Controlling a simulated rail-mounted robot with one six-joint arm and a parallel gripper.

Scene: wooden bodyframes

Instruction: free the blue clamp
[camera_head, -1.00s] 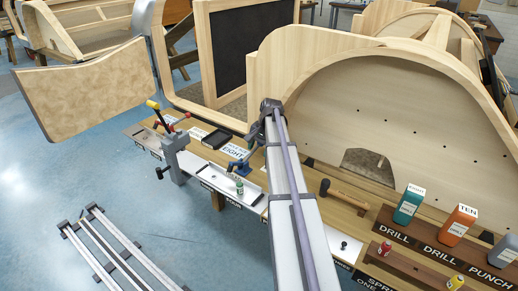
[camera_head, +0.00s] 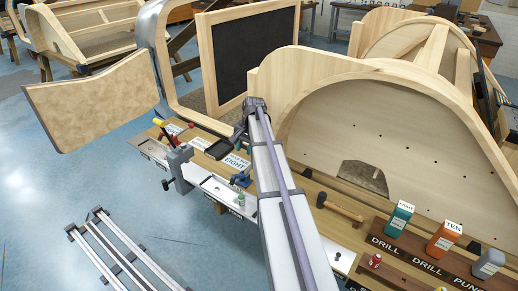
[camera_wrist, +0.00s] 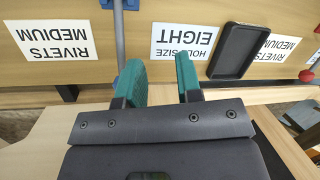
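The blue clamp (camera_head: 239,181) is at the bench's front edge, left of my arm in the head view. In the wrist view only bits of blue (camera_wrist: 122,78) show beside a grey bar, partly behind my left finger. My gripper (camera_wrist: 160,72) has two teal fingers set apart, with nothing seen between them. In the head view my gripper (camera_head: 240,131) is small and dark, above and apart from the clamp. The clamp's jaws and what they grip are unclear.
A black tray (camera_wrist: 240,50) lies beside the "HOLE SIZE EIGHT" label. A red clamp (camera_head: 174,130) and grey vise (camera_head: 180,168) stand further left. The large wooden frame (camera_head: 390,145) rises behind the bench.

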